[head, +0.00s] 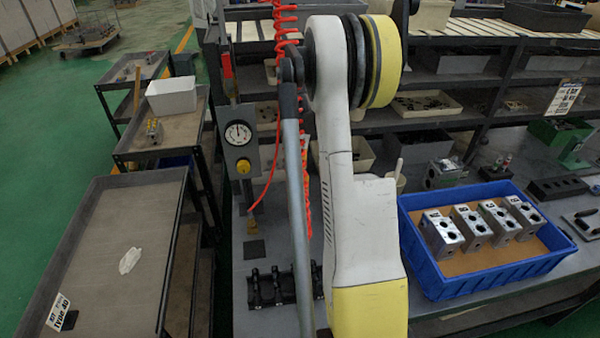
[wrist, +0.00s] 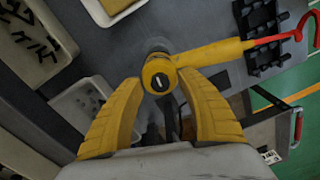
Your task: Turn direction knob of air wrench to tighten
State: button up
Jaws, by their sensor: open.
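In the wrist view, the yellow air wrench (wrist: 215,52) lies across the upper middle. Its round end faces the camera and carries a dark direction knob (wrist: 160,83) with a pale mark. A red hose (wrist: 285,35) runs from its right end. My gripper (wrist: 158,80) is open, with one yellow finger to the left of the round end and the other to its lower right. The knob sits between the fingertips; I cannot tell whether they touch it. In the head view my arm hides the wrench and gripper.
In the head view, a blue bin (head: 487,272) with several metal valve blocks (head: 472,226) stands on the bench at right. A black rack (head: 270,288) lies on the bench left of my arm. A coiled red hose (head: 285,40) hangs near a gauge (head: 238,133).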

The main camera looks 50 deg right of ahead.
grip_shut()
jog(key=shift+m, duration=0.4)
jog(key=m, duration=1.3)
jog(key=shift+m+t+b, duration=0.3)
jog(key=shift+m, duration=1.7)
